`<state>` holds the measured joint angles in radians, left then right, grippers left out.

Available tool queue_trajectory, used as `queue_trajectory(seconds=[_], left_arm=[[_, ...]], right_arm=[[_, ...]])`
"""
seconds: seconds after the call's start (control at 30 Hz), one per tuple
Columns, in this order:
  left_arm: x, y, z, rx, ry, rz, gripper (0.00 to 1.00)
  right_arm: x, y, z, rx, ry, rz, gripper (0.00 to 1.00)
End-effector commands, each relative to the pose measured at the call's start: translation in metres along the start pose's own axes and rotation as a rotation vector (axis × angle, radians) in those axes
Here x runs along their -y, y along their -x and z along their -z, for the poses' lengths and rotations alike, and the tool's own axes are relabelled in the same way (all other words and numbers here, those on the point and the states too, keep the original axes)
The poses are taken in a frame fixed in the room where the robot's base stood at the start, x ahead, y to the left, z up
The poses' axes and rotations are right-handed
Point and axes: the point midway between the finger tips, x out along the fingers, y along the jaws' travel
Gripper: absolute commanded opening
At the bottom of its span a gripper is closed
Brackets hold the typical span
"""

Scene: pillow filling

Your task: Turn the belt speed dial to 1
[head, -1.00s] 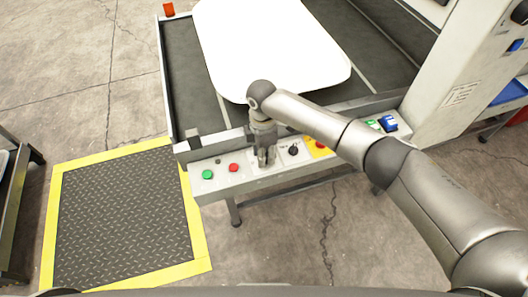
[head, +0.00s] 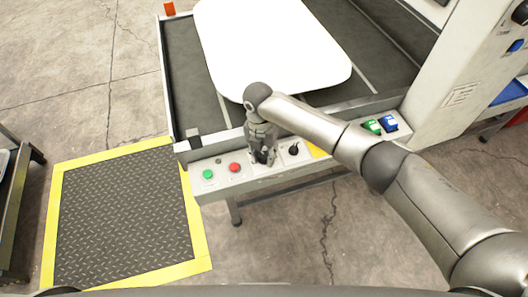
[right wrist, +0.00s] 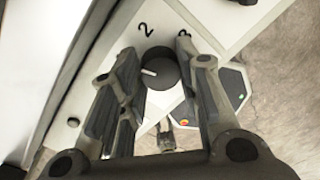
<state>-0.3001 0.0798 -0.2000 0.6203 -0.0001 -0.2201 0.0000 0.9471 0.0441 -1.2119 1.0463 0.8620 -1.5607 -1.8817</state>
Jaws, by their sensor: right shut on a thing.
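The belt speed dial (right wrist: 162,76) is a round black knob with a white pointer mark, on a pale panel. In the right wrist view its mark points left in the picture. The printed figures 2 and 3 show above the dial; no 1 is visible, and the left finger covers part of the panel. My right gripper (head: 262,157) is down at the control panel, and its fingers (right wrist: 158,60) are shut on the dial from both sides. In the head view the gripper mostly hides the dial. My left gripper is not in view.
On the control panel (head: 222,184) are a green button (head: 208,174), a red button (head: 234,168), a black knob (head: 294,149), and green (head: 372,126) and blue (head: 389,123) switches. Behind it, a white pillow-like slab (head: 270,45) lies on the dark belt (head: 190,75).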

Motion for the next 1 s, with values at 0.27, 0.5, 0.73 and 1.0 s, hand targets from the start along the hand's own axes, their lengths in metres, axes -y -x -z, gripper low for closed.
queue_trajectory(seconds=[0.27,0.5,0.73,1.0], left_arm=[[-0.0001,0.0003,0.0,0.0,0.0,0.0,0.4],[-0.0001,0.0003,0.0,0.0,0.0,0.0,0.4],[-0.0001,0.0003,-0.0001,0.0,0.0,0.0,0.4],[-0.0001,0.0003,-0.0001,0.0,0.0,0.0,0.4]], right_arm=[[-0.0007,0.001,0.0001,0.01,0.145,-0.002,0.07],[-0.0006,0.001,0.0001,0.013,0.198,-0.003,0.07],[-0.0007,0.001,0.0001,0.013,0.208,-0.003,0.07],[-0.0007,0.001,0.0001,0.013,0.206,-0.003,0.38]])
